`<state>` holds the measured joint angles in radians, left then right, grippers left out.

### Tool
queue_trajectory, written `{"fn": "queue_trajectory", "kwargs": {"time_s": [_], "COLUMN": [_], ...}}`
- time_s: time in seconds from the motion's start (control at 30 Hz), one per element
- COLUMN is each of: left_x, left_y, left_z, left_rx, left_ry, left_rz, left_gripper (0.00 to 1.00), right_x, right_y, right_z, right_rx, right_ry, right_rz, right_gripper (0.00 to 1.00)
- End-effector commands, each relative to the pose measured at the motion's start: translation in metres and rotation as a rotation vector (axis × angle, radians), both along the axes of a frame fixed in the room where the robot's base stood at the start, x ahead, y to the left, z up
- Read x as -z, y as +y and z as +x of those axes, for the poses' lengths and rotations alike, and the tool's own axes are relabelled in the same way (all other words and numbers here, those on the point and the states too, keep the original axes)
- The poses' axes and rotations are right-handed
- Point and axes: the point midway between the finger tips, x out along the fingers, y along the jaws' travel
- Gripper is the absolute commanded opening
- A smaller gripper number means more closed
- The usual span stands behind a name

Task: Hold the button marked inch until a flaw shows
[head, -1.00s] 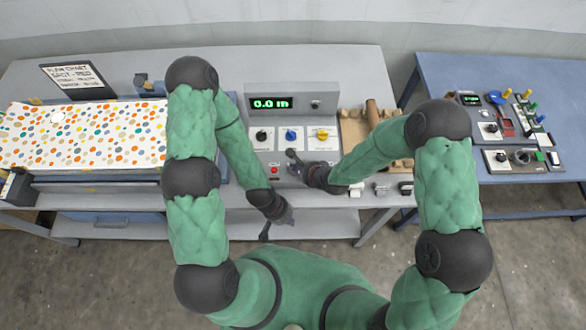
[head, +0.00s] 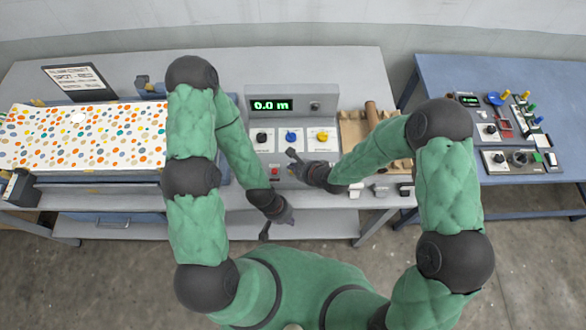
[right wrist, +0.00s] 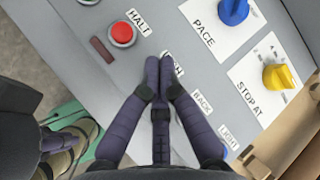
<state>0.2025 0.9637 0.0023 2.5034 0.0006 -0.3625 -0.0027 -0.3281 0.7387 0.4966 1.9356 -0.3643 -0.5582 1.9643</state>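My right gripper (right wrist: 165,62) is shut, its fingertips together over the control panel (head: 300,100). In the right wrist view the tips cover most of a label whose visible letters end in "CH". The button at that label is hidden under the fingers, so I cannot see contact or how far it is pressed. In the head view the right gripper (head: 291,156) is at the panel's lower part. The dotted sheet (head: 110,150) at left shows a pale round patch (head: 78,118). My left gripper (head: 268,229) hangs in front of the bench; its fingers are unclear.
The red HALT button (right wrist: 122,33) is left of my right fingertips. The blue PACE knob (right wrist: 233,10) and yellow STOP AT knob (right wrist: 280,77) are to the right. The display (head: 272,105) reads 0.0 m. A chart (head: 80,82) stands behind the sheet.

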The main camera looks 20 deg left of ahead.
Motion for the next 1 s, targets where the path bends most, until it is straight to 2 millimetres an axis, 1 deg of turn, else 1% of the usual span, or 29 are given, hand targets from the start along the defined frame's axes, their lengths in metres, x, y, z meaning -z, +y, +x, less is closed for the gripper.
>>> {"fn": "queue_trajectory", "kwargs": {"time_s": [0.27, 0.37, 0.83, 1.0], "left_x": [-0.001, -0.005, -0.037, -0.040], "left_y": [0.000, 0.000, 0.000, 0.000], "left_z": [0.000, 0.000, 0.000, 0.000], "left_rx": [0.000, 0.000, 0.000, 0.000], "left_ry": [0.000, 0.000, 0.000, 0.000], "left_rz": [0.000, 0.000, 0.000, 0.000], "left_gripper": [0.00, 0.00, 0.00, 0.00], "right_x": [-0.001, -0.006, -0.047, -0.050], "right_y": [0.000, 0.000, 0.000, 0.000], "right_z": [0.000, 0.000, 0.000, 0.000], "right_rx": [0.000, 0.000, 0.000, 0.000], "right_ry": [0.000, 0.000, -0.001, 0.000], "right_rz": [0.000, 0.000, 0.001, 0.000], "right_gripper": [0.00, 0.00, 0.00, 0.00]}}
